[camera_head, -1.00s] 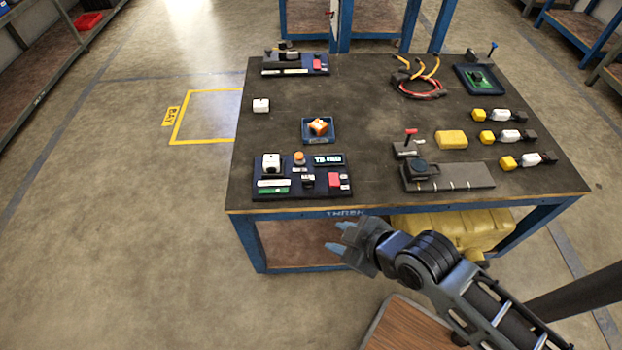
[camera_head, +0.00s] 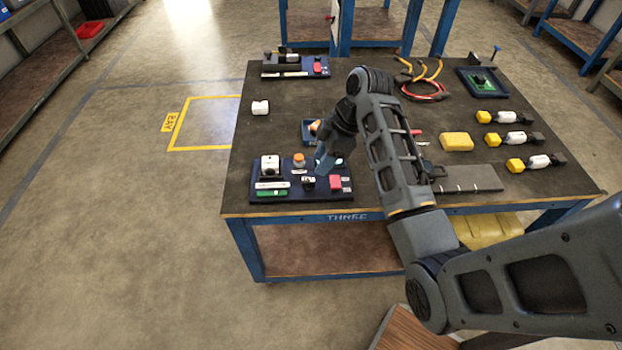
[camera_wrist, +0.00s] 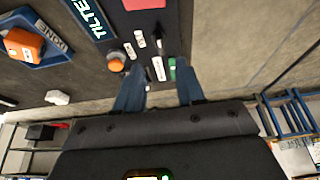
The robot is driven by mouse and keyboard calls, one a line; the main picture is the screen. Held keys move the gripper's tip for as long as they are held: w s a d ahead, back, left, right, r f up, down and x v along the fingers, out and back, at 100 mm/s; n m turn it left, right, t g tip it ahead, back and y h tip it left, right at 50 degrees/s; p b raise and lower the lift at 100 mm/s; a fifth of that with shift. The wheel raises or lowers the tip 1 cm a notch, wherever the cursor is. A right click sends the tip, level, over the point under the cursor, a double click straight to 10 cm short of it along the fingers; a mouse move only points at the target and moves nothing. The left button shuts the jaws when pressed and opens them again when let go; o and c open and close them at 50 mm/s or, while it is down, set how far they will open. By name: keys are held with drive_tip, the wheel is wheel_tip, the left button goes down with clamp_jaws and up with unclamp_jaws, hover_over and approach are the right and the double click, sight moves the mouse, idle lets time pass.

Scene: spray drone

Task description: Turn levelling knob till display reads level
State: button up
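A dark blue panel (camera_head: 262,197) lies at the table's front left. The frames do not confirm which part is the levelling knob. The wrist view shows the orange knob (camera_wrist: 116,62) and the display (camera_wrist: 88,17), whose visible letters read "TILTE"; its end is cut off. My gripper (camera_head: 322,166) is above the panel, right of the orange knob, covering much of the display. Its fingers (camera_wrist: 158,88) are apart with nothing held between them.
A blue tray with an orange block (camera_wrist: 24,44) lies behind the panel, partly hidden by my arm in the head view. A yellow block (camera_head: 456,142) and several yellow-white-black pieces lie right. A small white piece (camera_head: 260,107) is at the left edge. Bare tabletop (camera_head: 285,108) lies between.

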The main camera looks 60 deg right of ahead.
sight(309, 181)
drive_tip(key=x, duration=0.7)
drive_tip(key=shift+w+f, duration=0.15)
drive_tip(key=shift+f, duration=0.15)
clamp_jaws()
drive_tip(key=shift+a, duration=0.1)
